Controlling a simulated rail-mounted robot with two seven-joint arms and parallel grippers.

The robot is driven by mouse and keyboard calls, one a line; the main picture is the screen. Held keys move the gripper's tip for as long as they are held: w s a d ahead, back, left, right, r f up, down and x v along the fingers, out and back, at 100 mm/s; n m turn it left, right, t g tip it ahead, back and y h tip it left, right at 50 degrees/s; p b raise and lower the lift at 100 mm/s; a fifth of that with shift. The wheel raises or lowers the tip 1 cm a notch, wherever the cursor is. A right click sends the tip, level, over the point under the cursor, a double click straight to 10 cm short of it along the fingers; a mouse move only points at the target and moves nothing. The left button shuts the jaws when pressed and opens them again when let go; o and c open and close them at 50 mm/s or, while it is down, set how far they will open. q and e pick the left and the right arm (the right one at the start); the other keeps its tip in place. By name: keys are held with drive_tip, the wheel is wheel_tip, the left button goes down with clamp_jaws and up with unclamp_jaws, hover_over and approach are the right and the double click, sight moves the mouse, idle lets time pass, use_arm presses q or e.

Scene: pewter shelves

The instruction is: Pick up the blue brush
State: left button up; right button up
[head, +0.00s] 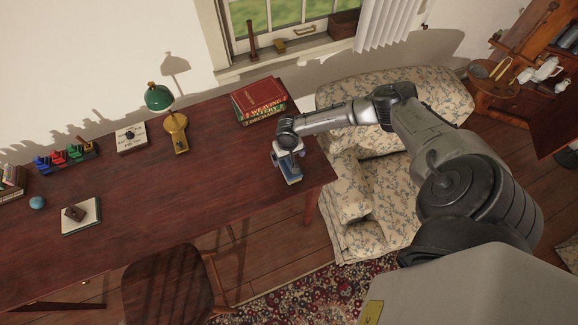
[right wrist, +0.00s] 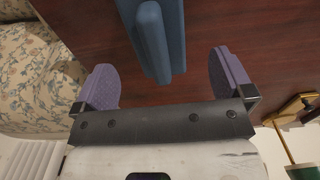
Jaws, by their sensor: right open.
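The blue brush (head: 291,173) lies on the dark wooden desk near its right end, partly hidden under my right gripper in the head view. In the right wrist view the blue brush (right wrist: 158,38) shows as a blue block with a raised ridge along it, cut off by the top edge. My right gripper (head: 288,163) is just over the brush. In the wrist view its two purple fingers (right wrist: 167,85) are spread apart, with the brush ahead and between their lines, touching neither that I can see. My left gripper is in no view.
A stack of books (head: 259,100) stands on the desk (head: 200,205) just behind my gripper. A green-shaded lamp (head: 159,98) stands further left. A floral sofa (head: 395,92) is beside the desk's right end. The desk's middle is clear.

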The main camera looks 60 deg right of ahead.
sight(289, 159)
drive_tip(key=shift+s+f, duration=0.15)
drive_tip(key=shift+f, duration=2.55)
drive_tip(key=shift+d, duration=0.1)
drive_tip(key=c, duration=1.1)
drive_tip(key=shift+r, duration=0.45)
drive_tip(key=r, duration=0.2)
drive_tip(key=s+r, duration=0.1)
drive_tip(key=r, duration=0.1)
drive_tip(key=shift+s+d, duration=0.1)
drive_tip(key=s+d+r, duration=0.1)
drive_tip(key=s+r, duration=0.5)
drive_tip(key=s, duration=0.4)
drive_tip(key=shift+s+d, duration=0.2)
drive_tip(key=shift+d, duration=0.05)
drive_tip(key=shift+r, duration=0.1)
